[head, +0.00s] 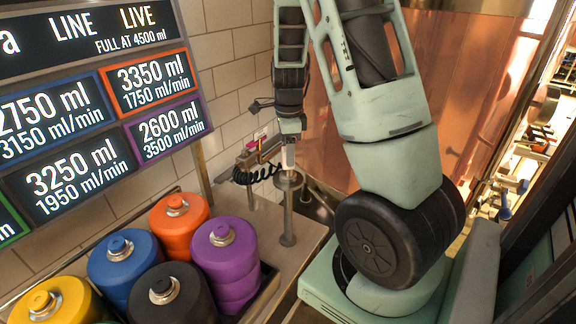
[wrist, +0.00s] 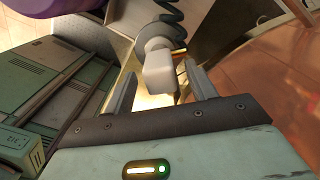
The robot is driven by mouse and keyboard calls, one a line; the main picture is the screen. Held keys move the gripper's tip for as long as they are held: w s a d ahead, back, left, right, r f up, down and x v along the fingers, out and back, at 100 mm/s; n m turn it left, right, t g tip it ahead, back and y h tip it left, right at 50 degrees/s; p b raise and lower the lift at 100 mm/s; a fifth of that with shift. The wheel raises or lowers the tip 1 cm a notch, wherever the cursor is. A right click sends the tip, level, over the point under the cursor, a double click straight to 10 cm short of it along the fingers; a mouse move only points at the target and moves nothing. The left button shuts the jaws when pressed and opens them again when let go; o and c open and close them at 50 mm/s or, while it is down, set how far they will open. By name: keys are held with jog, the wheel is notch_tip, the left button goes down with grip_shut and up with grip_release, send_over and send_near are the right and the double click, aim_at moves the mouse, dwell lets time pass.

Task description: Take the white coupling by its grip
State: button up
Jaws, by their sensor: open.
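My gripper (wrist: 160,74) is open, with one finger on each side of the grip. Gaps show on both sides, and I see no firm contact. How deep the grip sits between the fingers is hard to tell. In the head view the coupling (head: 289,156) is a small pale upright piece at the top of a metal post (head: 287,215), right below the end of my arm.
A tray holds several stacked canisters: orange (head: 180,225), purple (head: 225,255), blue (head: 122,258), black (head: 172,292) and yellow (head: 55,302). A screen (head: 90,105) with volumes stands behind them. A dark coiled hose (head: 257,174) hangs by a bracket left of the post. A tiled wall is close behind.

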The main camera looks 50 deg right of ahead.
jog(key=shift+f, duration=1.5)
jog(key=c, duration=1.2)
notch_tip(320, 180, up, 10)
jog(key=shift+w+r+p, duration=0.1)
jog(key=shift+p, duration=0.3)
